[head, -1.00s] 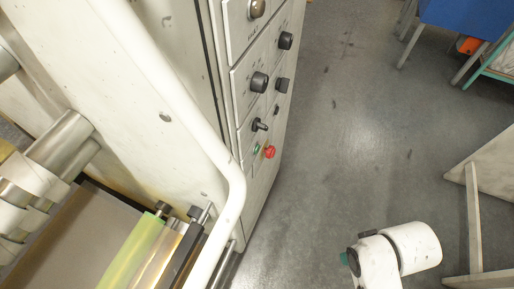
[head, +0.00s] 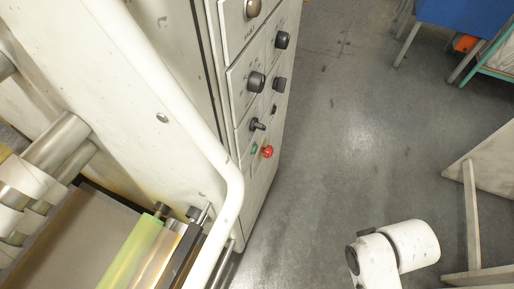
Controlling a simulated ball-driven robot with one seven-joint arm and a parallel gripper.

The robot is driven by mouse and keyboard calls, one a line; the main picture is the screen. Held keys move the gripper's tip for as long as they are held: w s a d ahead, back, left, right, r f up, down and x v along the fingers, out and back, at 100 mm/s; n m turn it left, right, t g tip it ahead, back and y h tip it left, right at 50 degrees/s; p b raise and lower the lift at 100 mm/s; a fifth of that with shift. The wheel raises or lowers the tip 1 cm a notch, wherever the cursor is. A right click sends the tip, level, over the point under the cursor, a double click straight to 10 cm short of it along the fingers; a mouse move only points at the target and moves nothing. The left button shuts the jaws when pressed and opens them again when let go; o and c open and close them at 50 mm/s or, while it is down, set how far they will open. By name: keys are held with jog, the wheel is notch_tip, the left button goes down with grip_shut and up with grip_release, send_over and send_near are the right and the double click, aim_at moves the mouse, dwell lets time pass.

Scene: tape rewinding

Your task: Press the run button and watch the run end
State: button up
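A control panel (head: 249,150) on the side of the machine (head: 165,75) carries several black knobs and switches. Near its lower end sit a small green button (head: 254,148) and a larger red button (head: 267,151) side by side. No label is readable, so I cannot tell from markings which is the run button. My white arm shows at the lower right, apart from the panel. My gripper is not in view.
A white curved rail (head: 221,165) runs along the machine's front. Rollers, one yellow-green (head: 133,250), lie at lower left. The grey floor (head: 345,130) right of the panel is clear. A blue-covered table (head: 463,20) and a pale wooden structure (head: 489,160) stand at right.

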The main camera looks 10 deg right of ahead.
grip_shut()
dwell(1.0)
